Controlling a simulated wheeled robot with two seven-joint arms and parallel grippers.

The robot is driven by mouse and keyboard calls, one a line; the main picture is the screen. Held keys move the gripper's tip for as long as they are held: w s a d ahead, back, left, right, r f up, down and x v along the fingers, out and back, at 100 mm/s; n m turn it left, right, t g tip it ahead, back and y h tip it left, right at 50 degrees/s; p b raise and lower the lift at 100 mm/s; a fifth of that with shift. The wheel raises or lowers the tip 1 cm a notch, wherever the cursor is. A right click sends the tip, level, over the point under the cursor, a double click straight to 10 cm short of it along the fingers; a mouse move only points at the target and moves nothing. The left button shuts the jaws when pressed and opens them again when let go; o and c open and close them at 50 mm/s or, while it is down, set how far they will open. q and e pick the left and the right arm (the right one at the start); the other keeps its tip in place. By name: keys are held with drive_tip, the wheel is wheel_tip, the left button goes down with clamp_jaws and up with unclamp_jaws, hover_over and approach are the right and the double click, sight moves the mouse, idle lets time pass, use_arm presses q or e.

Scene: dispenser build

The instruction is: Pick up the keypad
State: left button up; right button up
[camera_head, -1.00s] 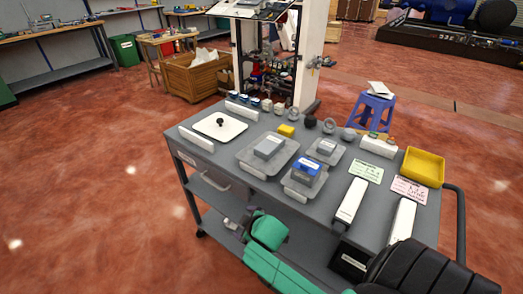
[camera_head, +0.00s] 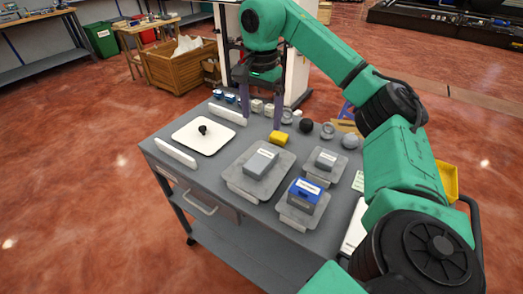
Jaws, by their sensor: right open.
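I cannot tell which part is the keypad, because the labels are too small to read. Candidates on the cart are a grey labelled box (camera_head: 261,161) on a grey tray, a blue labelled box (camera_head: 304,193) and a smaller grey labelled box (camera_head: 326,160), each on its own tray. A small yellow block (camera_head: 279,138) and several small white and blue parts (camera_head: 231,99) stand along the back. My right gripper (camera_head: 262,108) is open and empty, with fingers pointing down above the cart's back edge, near the yellow block. My left gripper is out of view.
The grey cart top (camera_head: 222,166) has bare room around a white plate (camera_head: 203,134) with a black knob. A black ball (camera_head: 306,126) and grey round parts (camera_head: 350,142) stand at the back right. My right arm hides much of the right side and part of the yellow bin (camera_head: 448,180).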

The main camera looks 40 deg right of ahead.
drive_tip(key=b, duration=0.4)
hover_over(261, 159)
wheel_tip(261, 159, down, 7)
drive_tip(key=shift+w+a+r, duration=0.1)
wheel_tip(261, 159, down, 7)
drive_tip(key=shift+p, duration=0.55)
drive_tip(key=shift+f, duration=0.35)
drive_tip(key=c, duration=1.5)
drive_tip(key=shift+r, duration=0.1)
